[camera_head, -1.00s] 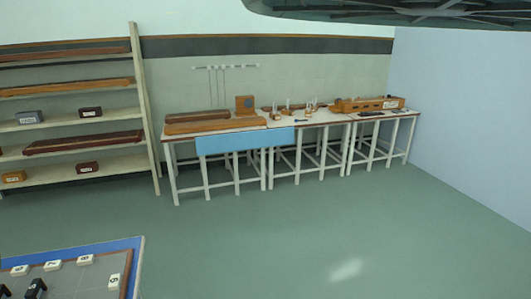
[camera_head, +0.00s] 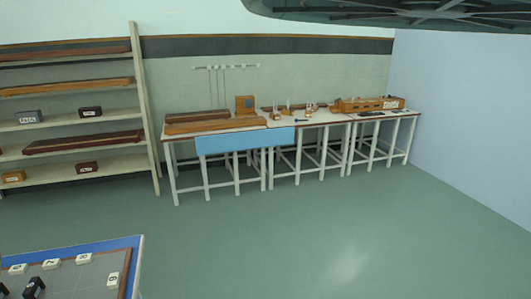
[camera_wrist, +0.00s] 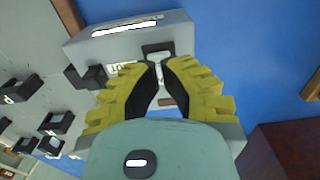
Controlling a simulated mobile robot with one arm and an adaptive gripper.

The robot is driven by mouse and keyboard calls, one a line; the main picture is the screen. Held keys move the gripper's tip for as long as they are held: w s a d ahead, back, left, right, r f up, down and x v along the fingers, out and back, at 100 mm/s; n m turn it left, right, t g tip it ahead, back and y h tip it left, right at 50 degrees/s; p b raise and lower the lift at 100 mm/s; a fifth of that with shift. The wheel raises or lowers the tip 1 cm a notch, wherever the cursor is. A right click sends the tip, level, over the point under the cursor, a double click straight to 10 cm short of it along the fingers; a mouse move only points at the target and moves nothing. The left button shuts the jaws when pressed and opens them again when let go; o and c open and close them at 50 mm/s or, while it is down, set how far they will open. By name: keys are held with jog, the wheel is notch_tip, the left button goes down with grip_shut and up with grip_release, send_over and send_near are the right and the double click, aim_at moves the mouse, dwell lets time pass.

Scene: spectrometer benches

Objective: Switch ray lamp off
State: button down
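The ray lamp seems to be the grey box (camera_wrist: 105,48) in the wrist view, with a bright white slit on its top. A small switch in a dark frame (camera_wrist: 156,51) sits on its near side, beside a white label that is partly hidden. My gripper (camera_wrist: 162,67) has yellow fingers with black pads. The fingertips are close together, with a narrow gap, right over the switch area. I cannot tell whether they touch it. The gripper is not visible in the head view.
In the wrist view, small dark blocks (camera_wrist: 58,123) stand on a grey board at left. Blue table surface (camera_wrist: 245,50) is clear at right, with a dark brown box (camera_wrist: 285,150) below. The head view shows shelves (camera_head: 146,110), white benches (camera_head: 236,180) and open floor (camera_head: 270,235).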

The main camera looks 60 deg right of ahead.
jog(key=shift+f+b, duration=0.95)
jog(key=shift+f, duration=0.1)
dwell(0.4)
jog(key=shift+r, duration=0.1)
jog(key=shift+r+p, duration=2.15)
jog(key=shift+r, duration=1.3)
